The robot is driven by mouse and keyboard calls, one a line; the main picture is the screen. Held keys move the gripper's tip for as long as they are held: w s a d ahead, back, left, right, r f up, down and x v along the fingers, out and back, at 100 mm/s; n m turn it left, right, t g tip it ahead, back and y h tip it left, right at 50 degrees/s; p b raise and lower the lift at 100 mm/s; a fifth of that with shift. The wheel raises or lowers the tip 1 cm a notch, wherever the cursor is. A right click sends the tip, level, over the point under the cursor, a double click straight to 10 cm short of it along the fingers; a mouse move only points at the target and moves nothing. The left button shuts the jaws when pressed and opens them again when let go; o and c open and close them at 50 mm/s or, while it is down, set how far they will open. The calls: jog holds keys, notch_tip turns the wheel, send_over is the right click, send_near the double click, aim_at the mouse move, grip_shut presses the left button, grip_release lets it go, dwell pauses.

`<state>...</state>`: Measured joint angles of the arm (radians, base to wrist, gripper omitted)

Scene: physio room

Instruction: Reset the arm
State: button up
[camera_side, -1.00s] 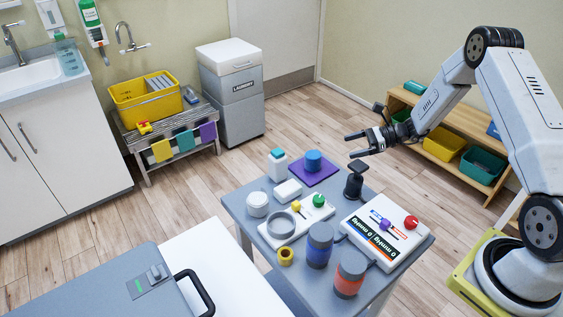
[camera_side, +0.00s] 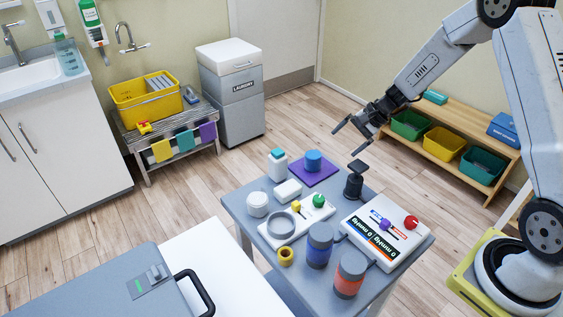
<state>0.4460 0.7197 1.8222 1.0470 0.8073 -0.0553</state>
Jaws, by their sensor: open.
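My gripper (camera_side: 346,140) is open and empty. It hangs in the air above the back right of the small grey table (camera_side: 237,207), apart from everything on it. Its two dark fingers point down and to the left. Just below the fingers, a black upright piece (camera_side: 354,181) with a tilted flat top stands on the table. My arm reaches in from the right edge, and its upper elbow is partly cut off by the top of the picture.
The table holds a white gauge box (camera_side: 372,239), a blue jar (camera_side: 319,246), an orange jar (camera_side: 349,276), a white board with a ring (camera_side: 281,227) and a purple mat (camera_side: 328,170). A wooden shelf with bins (camera_side: 440,157) stands behind my arm. Floor between shelf and laundry bin (camera_side: 231,93) is clear.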

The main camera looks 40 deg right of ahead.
jog(key=s+a+r+n+g+h, duration=0.1)
jog(key=s+a+r+n+h, duration=0.2)
jog(key=s+a+n, duration=0.2)
jog(key=s+a+r+n+h, duration=0.2)
jog(key=s+a+n, duration=0.3)
jog(key=s+n, duration=0.4)
jog(key=shift+s+r+g+h, duration=0.4)
jog(key=shift+s+h, duration=0.3)
jog(key=shift+s, duration=1.55)
